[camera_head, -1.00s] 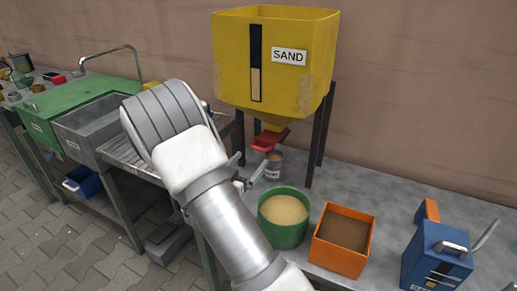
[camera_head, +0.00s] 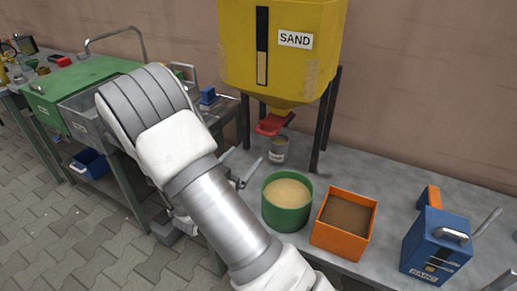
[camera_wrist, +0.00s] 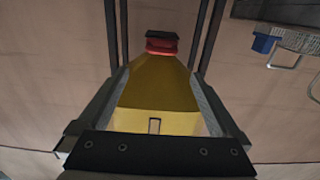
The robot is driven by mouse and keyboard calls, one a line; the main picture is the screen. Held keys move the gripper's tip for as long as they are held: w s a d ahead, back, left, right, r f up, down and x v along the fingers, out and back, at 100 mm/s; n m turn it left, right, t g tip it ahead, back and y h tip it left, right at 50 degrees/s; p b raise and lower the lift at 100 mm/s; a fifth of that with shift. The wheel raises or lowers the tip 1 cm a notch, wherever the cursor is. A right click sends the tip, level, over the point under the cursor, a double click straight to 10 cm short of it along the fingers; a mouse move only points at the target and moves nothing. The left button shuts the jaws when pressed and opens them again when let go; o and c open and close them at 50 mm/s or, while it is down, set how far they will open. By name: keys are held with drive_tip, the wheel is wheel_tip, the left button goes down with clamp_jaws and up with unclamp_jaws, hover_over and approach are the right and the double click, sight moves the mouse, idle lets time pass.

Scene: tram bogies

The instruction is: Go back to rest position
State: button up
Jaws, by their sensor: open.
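My gripper (camera_head: 243,172) is at the end of my arm, which reaches up from the bottom middle of the head view. Its fingers point toward the sand hopper side, and much of the gripper is hidden behind my wrist. In the wrist view the gripper (camera_wrist: 158,78) is open, with its two fingers spread and nothing held between them. The yellow sand hopper (camera_wrist: 155,90) appears upside down beyond the fingers. In the head view the hopper (camera_head: 285,45) stands on dark legs with a red outlet (camera_head: 273,124) below.
A metal can (camera_head: 279,150) stands below the outlet. A green tub (camera_head: 287,215), an orange box (camera_head: 338,245) and a blue container (camera_head: 430,250) stand on the grey bench. Paving is clear at lower left.

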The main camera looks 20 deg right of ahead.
drive_tip(key=w+a+r+n+y, duration=0.2)
drive_tip(key=w+a+r+y, duration=0.3)
drive_tip(key=y, duration=0.4)
drive_tip(key=s+a+r+n+y, duration=0.3)
drive_tip(key=s+a+r+y, duration=0.2)
drive_tip(key=s+a+r, duration=0.15)
drive_tip(key=s+d+r+n+g, duration=0.2)
drive_tip(key=s+n+g, duration=0.1)
drive_tip(key=s, duration=0.9)
drive_tip(key=s+d+r+n+g, duration=0.2)
drive_tip(key=s+r, duration=0.1)
drive_tip(key=s, duration=0.9)
wheel_tip(320, 180, up, 17)
drive_tip(key=p, duration=1.7)
drive_tip(key=shift+s+f, duration=0.1)
